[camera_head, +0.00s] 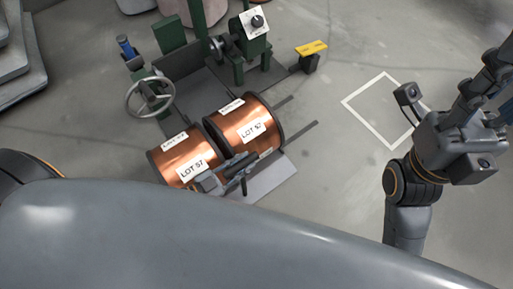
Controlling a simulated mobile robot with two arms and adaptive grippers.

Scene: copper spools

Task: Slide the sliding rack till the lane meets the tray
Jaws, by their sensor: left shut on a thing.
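Two copper spools lie side by side on the sliding rack, one marked LOT 57 (170,158) and one marked LOT 52 (262,112). The sliding rack (270,183) shows as a pale grey plate at its near right edge, with dark rails (300,134) running out to the right. My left gripper (243,172) is at the near side of the spools, shut on a dark bar that seems part of the rack; the grip itself is partly hidden. My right gripper (490,85) is at the right edge, away from the rack, and its fingers are unclear. I cannot single out the tray or lane.
A green machine with a handwheel (150,97) and a dial box (255,22) stands behind the spools. A white square outline (362,92) marks clear floor. Grey stacked slabs (22,75) stand at far left.

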